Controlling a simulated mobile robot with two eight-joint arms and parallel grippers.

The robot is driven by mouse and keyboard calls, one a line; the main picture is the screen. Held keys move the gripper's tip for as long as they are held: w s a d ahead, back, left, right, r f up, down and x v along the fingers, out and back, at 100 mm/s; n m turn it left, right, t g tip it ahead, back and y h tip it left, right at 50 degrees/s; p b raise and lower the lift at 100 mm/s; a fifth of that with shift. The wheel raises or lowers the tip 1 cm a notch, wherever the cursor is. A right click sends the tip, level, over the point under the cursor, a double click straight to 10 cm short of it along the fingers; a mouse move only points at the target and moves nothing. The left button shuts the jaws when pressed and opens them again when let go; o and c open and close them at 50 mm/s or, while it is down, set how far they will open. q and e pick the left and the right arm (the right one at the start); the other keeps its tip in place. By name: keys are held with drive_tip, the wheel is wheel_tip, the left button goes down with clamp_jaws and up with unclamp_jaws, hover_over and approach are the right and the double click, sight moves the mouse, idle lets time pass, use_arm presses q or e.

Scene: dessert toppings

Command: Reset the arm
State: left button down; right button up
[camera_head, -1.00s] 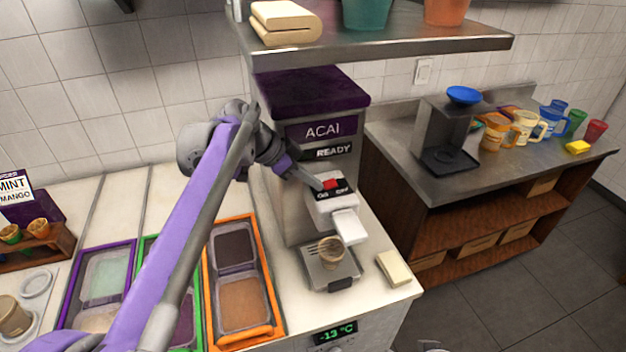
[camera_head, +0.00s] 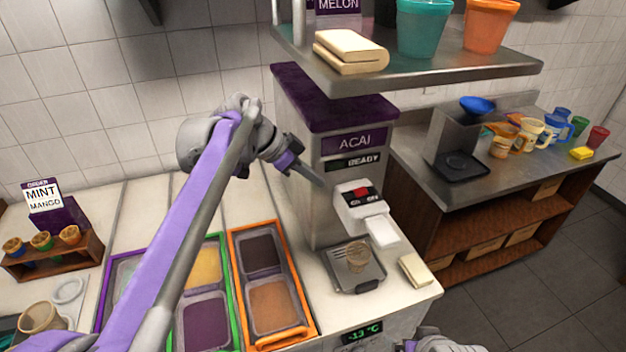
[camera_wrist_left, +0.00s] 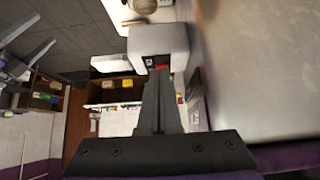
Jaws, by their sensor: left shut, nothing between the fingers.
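My left arm comes in from the lower left of the head view, and my left gripper (camera_head: 316,181) is shut and empty. Its tips are to the left of the white switch box (camera_head: 358,208) with a red button (camera_head: 361,192) on the acai machine (camera_head: 345,141), seemingly a little apart from it. The left wrist view shows the shut fingers (camera_wrist_left: 160,78) pointing towards the same box (camera_wrist_left: 158,46). At that view's left edge, two grey fingers of my right gripper (camera_wrist_left: 32,42) stand apart. A cup (camera_head: 358,258) stands on the tray below the machine's spout.
Topping bins (camera_head: 268,299) in coloured frames lie under my left arm. A metal shelf (camera_head: 440,75) hangs above the machine, holding a folded cloth (camera_head: 349,50) and pots. A side counter (camera_head: 490,172) with cups is at right. A cone rack (camera_head: 50,257) stands at left.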

use_arm(q)
drive_tip(key=shift+s+a+r, duration=0.1)
drive_tip(key=shift+a+r, duration=0.1)
drive_tip(key=shift+a, duration=0.1)
use_arm(e)
drive_tip(key=shift+a+r, duration=0.2)
drive_tip(key=shift+a, duration=0.1)
use_arm(q)
drive_tip(key=shift+d, duration=0.2)
use_arm(e)
drive_tip(key=shift+d, duration=0.15)
use_arm(q)
drive_tip(key=s+a+f+n+t+y, duration=0.1)
drive_tip(key=s+a+f+n, duration=0.3)
drive_tip(key=s, duration=0.4)
drive_tip(key=s+a+f+n+t+y, duration=0.1)
drive_tip(key=s+a+f+n+y, duration=0.3)
drive_tip(key=s+f, duration=0.5)
drive_tip(key=s+a+f+n+t+y, duration=0.1)
drive_tip(key=s+a+f+n+y, duration=0.1)
drive_tip(key=s+a+f+n, duration=0.3)
drive_tip(key=s+a+f, duration=0.1)
drive_tip(key=s+f, duration=0.1)
drive_tip(key=s, duration=0.1)
drive_tip(key=shift+s+a+n+y, duration=0.3)
drive_tip(key=shift+a, duration=0.1)
